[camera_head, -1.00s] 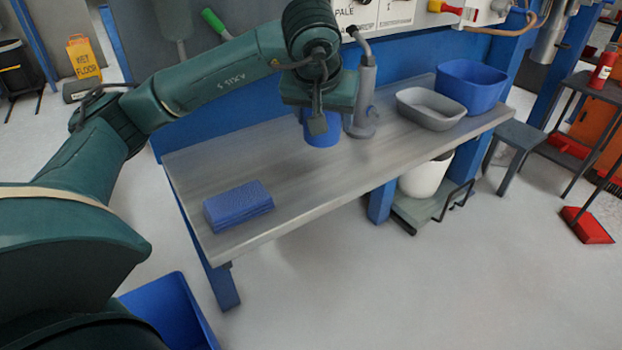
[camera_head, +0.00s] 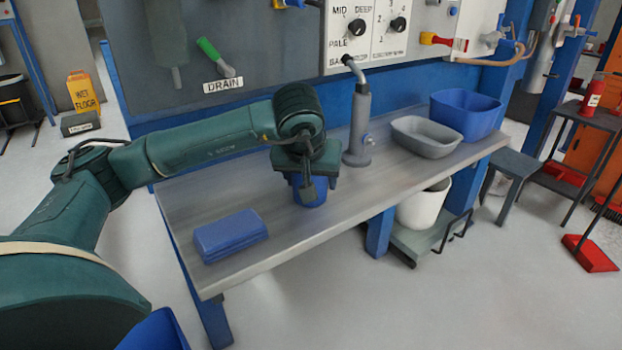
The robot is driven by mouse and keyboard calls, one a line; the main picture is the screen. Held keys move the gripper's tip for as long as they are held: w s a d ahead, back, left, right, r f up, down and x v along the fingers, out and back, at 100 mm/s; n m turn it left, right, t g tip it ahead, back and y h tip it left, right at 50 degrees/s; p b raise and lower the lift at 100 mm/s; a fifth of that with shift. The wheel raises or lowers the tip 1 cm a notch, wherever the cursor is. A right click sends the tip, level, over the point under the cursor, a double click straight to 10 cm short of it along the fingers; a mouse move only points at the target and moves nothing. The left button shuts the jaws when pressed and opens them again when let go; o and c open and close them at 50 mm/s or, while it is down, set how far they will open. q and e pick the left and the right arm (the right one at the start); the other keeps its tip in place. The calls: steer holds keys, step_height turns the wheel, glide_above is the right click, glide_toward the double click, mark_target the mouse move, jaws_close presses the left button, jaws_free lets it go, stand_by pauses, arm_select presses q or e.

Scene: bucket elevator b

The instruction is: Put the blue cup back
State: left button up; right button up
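The blue cup (camera_head: 317,190) is at the middle of the grey metal bench (camera_head: 270,245), left of and nearer than the grey spout post. My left gripper (camera_head: 307,190) comes down over it from above, one dark finger in front of the cup's side. It appears shut on the cup; the other finger is hidden. The cup looks upright. I cannot tell whether its base touches the bench or is just above it. My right gripper is not in view.
A blue sponge-like block (camera_head: 231,236) lies on the bench's left. The spout post (camera_head: 357,130) stands behind the cup. A grey basin (camera_head: 427,138) and blue tub (camera_head: 465,115) stand at the right. A white bucket (camera_head: 424,207) is below. The bench front is clear.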

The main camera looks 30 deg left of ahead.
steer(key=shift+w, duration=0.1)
arm_select(q)
steer(key=shift+f, duration=0.15)
steer(key=o, duration=1.1)
steer(key=shift+c, duration=0.2)
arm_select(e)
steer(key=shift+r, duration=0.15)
arm_select(q)
steer(key=shift+r, duration=0.3)
steer(key=shift+s+r, duration=0.15)
steer(key=shift+r, duration=0.2)
steer(key=p+v, duration=0.2)
steer(key=v, duration=0.9)
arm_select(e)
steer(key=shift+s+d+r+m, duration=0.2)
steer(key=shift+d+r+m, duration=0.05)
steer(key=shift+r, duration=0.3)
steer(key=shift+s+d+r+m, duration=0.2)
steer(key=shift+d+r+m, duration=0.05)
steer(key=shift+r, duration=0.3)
